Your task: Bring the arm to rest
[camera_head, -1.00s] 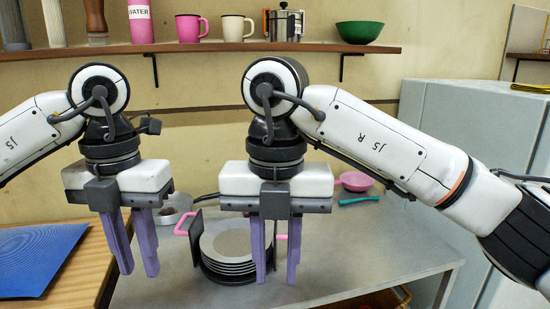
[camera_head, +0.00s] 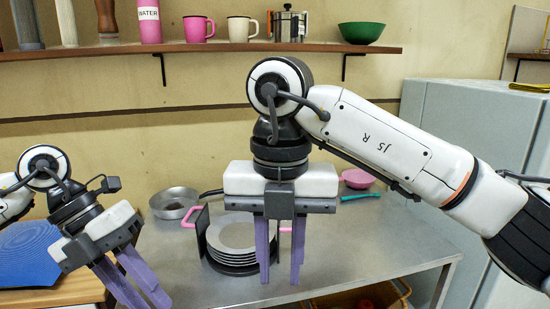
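My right arm (camera_head: 375,135) comes in from the right. Its gripper (camera_head: 281,275) points down with its purple fingers apart and nothing between them. It hangs in front of the right part of the plate stack, hiding some of it. My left gripper (camera_head: 140,298) is at the lower left, tilted, with its purple fingers apart and nothing seen between them. Its fingertips are close to the bottom edge of the picture, over the gap between the wooden surface and the grey table. The rest of the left arm is mostly out of view.
A metal pan (camera_head: 174,203) and a pink bowl (camera_head: 357,178) are behind. A blue mat (camera_head: 25,250) lies at left. A wall shelf (camera_head: 220,47) holds mugs and a green bowl (camera_head: 361,32).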

